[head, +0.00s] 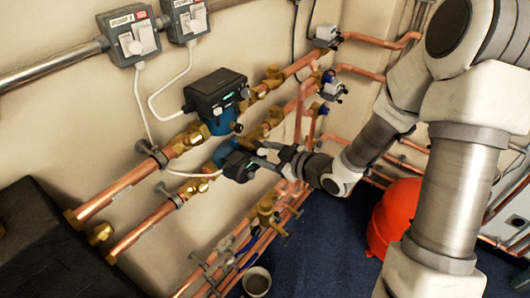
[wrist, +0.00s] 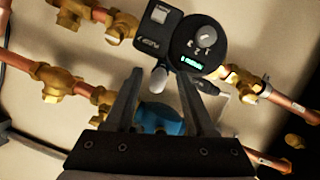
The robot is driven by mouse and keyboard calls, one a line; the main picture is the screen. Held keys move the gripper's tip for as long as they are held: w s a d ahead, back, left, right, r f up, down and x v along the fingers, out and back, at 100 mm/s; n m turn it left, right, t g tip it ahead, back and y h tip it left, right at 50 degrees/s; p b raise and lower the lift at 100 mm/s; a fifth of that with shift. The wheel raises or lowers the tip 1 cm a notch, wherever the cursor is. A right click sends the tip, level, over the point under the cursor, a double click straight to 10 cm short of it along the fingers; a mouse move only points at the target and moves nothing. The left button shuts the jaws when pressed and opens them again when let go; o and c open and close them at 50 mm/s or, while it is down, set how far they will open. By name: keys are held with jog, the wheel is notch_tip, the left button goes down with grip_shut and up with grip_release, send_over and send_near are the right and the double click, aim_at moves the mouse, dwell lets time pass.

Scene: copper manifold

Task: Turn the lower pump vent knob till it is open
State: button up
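The lower pump has a black control head (head: 238,166) and a blue body (head: 226,151), set in the lower copper pipe. In the wrist view its black head (wrist: 198,45) has a round dial and a lit green display, and its blue body (wrist: 163,119) shows behind the fingers. A small pale grey knob (wrist: 158,79), apparently the vent knob, sticks out below the head, in line with the gap between my fingers. My gripper (wrist: 160,73) is open; no finger clearly touches the knob. In the head view my gripper (head: 262,153) is just right of the pump head.
The upper pump (head: 215,95) is close above, with brass valves (head: 190,138) and copper pipes (head: 122,186) around. Switch boxes (head: 131,35) hang on the wall, with white cables. A dark box (head: 50,250), a pale bucket (head: 257,282) and a red container (head: 393,218) stand lower down.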

grip_shut()
jog(key=shift+r+g+p, duration=0.15)
jog(key=shift+g+p, duration=0.15)
jog(key=shift+p, duration=0.25)
jog(key=m+p, duration=0.1)
jog(key=p, duration=0.1)
jog(key=m+g+p, duration=0.1)
jog(key=p, duration=0.1)
jog(key=shift+w+d+r+y, duration=0.1)
jog(key=shift+w+r+y, duration=0.1)
jog(key=shift+y, duration=0.2)
jog(key=m+g+y+p, duration=0.1)
jog(key=m+p, duration=0.1)
jog(key=p, duration=0.2)
jog(key=shift+w+d, duration=0.1)
jog(key=m+y+p, duration=0.1)
jog(key=m+g+p, duration=0.1)
jog(key=m+p, duration=0.1)
jog(key=shift+w+d+f+m+g+y, duration=0.1)
jog(key=shift+w+f+m+g+y, duration=0.05)
jog(key=shift+f+m+g+y, duration=0.2)
jog(key=shift+w+f+m+g+y, duration=0.1)
jog(key=shift+m+g+y, duration=0.1)
jog(key=shift+m+y, duration=0.35)
jog(key=shift+f+m+g+y, duration=0.15)
jog(key=shift+m+y, duration=0.15)
jog(key=shift+m, duration=0.4)
jog(key=shift+r, duration=0.1)
